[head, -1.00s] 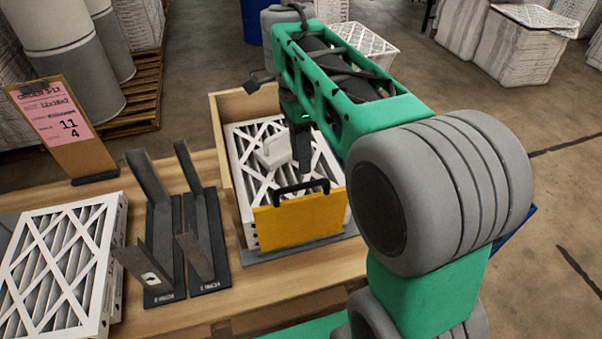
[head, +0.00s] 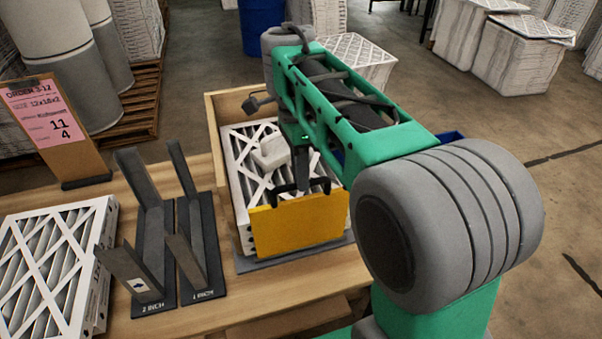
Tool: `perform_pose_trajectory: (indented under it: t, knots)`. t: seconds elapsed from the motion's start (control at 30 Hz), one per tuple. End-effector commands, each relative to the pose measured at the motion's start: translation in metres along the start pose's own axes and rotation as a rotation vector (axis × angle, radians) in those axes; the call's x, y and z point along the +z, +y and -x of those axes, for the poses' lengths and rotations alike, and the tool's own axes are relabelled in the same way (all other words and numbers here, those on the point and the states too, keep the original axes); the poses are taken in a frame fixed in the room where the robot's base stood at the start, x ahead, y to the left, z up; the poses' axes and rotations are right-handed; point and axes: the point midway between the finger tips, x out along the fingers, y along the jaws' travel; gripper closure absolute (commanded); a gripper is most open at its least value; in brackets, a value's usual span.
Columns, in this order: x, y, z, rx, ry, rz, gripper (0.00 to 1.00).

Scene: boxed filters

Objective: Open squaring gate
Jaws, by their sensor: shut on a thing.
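The squaring gate is a yellow panel (head: 300,224) standing upright across the front of the wooden squaring box (head: 216,118). A black handle (head: 284,189) rises from its top edge. My gripper (head: 303,182) is down at that handle and shut on it; my arm comes in from the right, and the fingertips are partly hidden. White-framed pleated filters (head: 238,150) lie in the box behind the gate. The gate stands close against the filters at the box front.
Two dark slotted racks (head: 201,285) stand left of the box, with a stack of filters (head: 50,262) farther left. A clipboard with a pink order sheet (head: 45,118) stands behind them. The wooden bench front (head: 240,315) before the gate is bare.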

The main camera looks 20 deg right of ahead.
Motion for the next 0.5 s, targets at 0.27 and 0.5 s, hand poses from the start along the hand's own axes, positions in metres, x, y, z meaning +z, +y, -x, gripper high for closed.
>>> perform_pose_trajectory:
  t: [0.27, 0.5]
  knots:
    - [-0.0001, -0.0001, 0.0000, 0.000, 0.000, 0.000, 1.00]
    - [-0.0001, -0.0001, 0.0000, 0.000, 0.000, 0.000, 1.00]
